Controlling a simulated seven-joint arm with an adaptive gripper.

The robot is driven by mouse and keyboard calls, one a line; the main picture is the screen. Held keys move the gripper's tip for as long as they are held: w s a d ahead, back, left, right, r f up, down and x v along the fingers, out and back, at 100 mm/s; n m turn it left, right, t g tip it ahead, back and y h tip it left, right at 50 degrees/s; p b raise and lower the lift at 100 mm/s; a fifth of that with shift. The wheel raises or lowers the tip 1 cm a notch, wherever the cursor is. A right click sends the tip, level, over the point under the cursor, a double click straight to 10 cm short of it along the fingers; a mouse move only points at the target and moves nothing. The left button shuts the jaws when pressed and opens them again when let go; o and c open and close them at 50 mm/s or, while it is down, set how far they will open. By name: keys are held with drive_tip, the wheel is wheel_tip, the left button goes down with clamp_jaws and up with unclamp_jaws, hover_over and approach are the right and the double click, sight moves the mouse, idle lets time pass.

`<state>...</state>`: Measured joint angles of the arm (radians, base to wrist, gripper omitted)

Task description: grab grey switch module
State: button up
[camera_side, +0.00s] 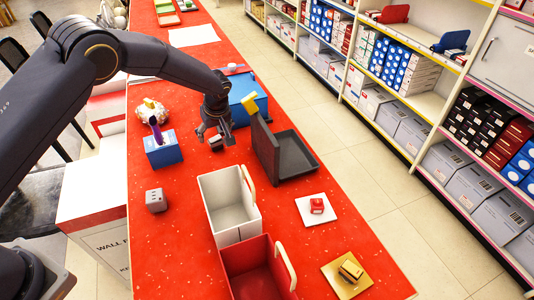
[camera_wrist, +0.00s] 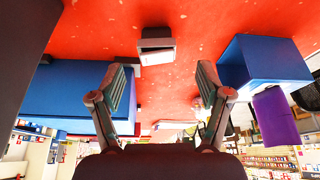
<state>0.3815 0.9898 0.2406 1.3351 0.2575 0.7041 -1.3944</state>
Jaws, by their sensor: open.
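A small grey block with a pale face, which looks like the grey switch module, lies on the red table just beyond my fingertips in the wrist view (camera_wrist: 156,46). In the side view the small grey block (camera_side: 216,143) is partly hidden under my gripper (camera_side: 214,134). My gripper is open and empty, its two fingers apart in the wrist view (camera_wrist: 163,85). The block lies ahead of the gap, near its middle, with no visible contact. A second grey cube with dark dots (camera_side: 156,200) stands nearer the front left of the table.
A blue box with a purple-handled item (camera_side: 163,149) stands left of my gripper, and a larger blue box (camera_side: 243,91) behind it. A dark open case (camera_side: 290,158) is to the right. White (camera_side: 232,236) and red (camera_side: 236,286) bins stand in front.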

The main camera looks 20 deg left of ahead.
sight(215, 139)
drive_tip(key=x, duration=0.5)
drive_tip(key=shift+w+d+f, duration=0.1)
drive_tip(key=shift+w+f, duration=0.05)
drive_tip(key=shift+f, duration=0.2)
drive_tip(key=c, duration=1.2)
drive_tip(key=shift+r, duration=0.2)
